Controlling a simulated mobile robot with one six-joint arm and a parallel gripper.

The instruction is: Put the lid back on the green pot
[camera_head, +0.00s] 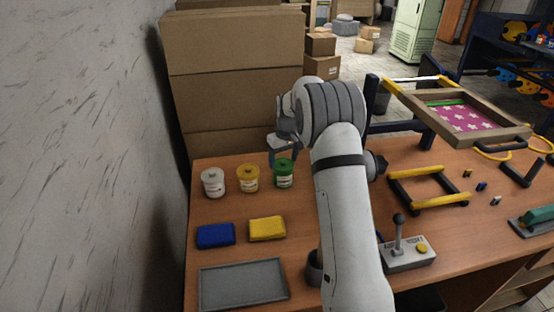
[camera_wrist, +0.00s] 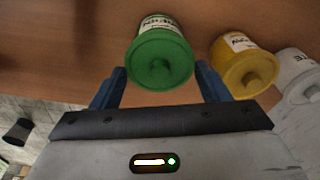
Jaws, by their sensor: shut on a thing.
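The green pot (camera_head: 284,181) stands upright on the table, at the right end of a row of pots. Its green lid (camera_head: 285,164) with a round knob is at the pot's mouth and looks seated or almost so; a small gap cannot be ruled out. In the wrist view the lid (camera_wrist: 150,50) covers the mouth of the green pot (camera_wrist: 158,22), whose white label shows behind it. My gripper (camera_head: 284,150) points down over the pot. In the wrist view my gripper (camera_wrist: 160,74) has its blue fingers at opposite sides of the lid, shut on it.
A yellow pot (camera_head: 248,180) and a white pot (camera_head: 213,183), both lidded, stand close to the left. Blue (camera_head: 215,235) and yellow (camera_head: 267,228) blocks and a grey tray (camera_head: 243,284) lie nearer. A joystick box (camera_head: 408,254) and a printing frame (camera_head: 459,113) are to the right.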

